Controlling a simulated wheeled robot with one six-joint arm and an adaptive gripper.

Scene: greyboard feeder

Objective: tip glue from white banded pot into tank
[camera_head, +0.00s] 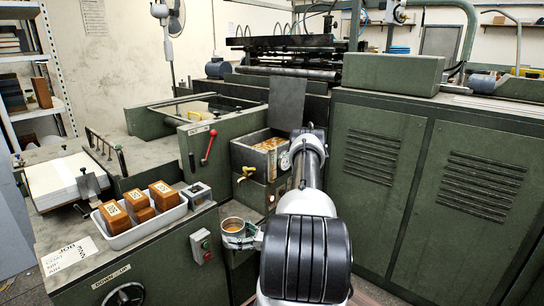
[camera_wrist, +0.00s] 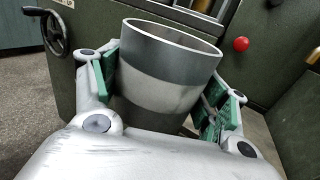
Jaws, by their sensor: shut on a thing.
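The white banded pot (camera_head: 233,224) is a grey metal cup with a paler band round its middle, with amber glue showing inside its rim in the head view. In the wrist view the pot (camera_wrist: 170,65) stands between my finger pads, its mouth towards the top. My gripper (camera_head: 239,238) is shut on the pot's sides, and its green pads show on both sides in the wrist view (camera_wrist: 163,85). The pot looks about upright in the head view. The tank (camera_head: 246,158) is an open dark metal box with amber glue in it, behind the pot and a little right.
A white tray (camera_head: 125,238) with wooden blocks (camera_head: 138,206) lies on the machine top at left. A red-knobbed lever (camera_head: 208,147) stands left of the tank. A handwheel (camera_head: 124,296) is at lower left.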

